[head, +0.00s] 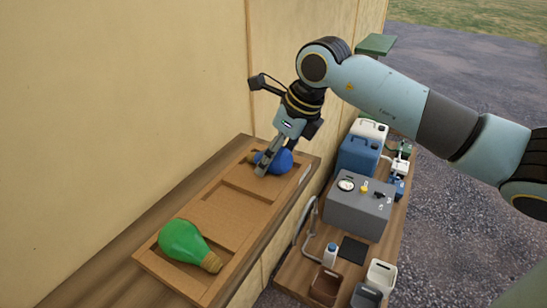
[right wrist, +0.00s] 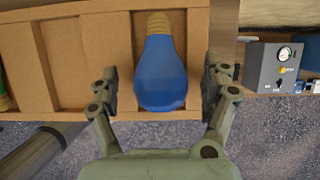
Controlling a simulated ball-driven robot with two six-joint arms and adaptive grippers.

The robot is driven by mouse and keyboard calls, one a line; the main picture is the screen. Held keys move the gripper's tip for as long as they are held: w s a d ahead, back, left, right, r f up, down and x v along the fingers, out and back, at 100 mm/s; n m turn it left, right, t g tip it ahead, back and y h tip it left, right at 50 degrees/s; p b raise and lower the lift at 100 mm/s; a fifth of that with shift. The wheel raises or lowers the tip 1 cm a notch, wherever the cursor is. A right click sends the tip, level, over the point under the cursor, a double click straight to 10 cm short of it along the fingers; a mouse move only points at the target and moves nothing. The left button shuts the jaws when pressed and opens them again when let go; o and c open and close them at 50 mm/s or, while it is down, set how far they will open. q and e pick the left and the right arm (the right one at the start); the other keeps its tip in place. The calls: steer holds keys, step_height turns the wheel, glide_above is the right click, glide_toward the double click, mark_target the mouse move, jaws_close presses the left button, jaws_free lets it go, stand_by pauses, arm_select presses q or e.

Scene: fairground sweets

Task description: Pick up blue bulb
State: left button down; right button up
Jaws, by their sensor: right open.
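The blue bulb (head: 280,160) lies in the far compartment of a wooden tray (head: 208,214). In the right wrist view the blue bulb (right wrist: 161,75) lies with its brass-coloured screw base away from my gripper. My right gripper (head: 266,168) is open at the blue bulb, partly covering it in the head view. In the right wrist view the fingers of my right gripper (right wrist: 162,88) stand on either side of the bulb, with gaps visible. A green bulb (head: 183,241) lies in the near compartment of the tray. My left gripper is not in view.
The tray rests on a wooden shelf along a plywood wall (head: 120,100). To the right, a lower bench holds a grey box with a gauge (head: 357,207), a blue canister (head: 358,156), a white canister (head: 371,130), a tap and small containers (head: 326,285).

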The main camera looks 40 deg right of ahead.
steer(key=c, duration=0.9)
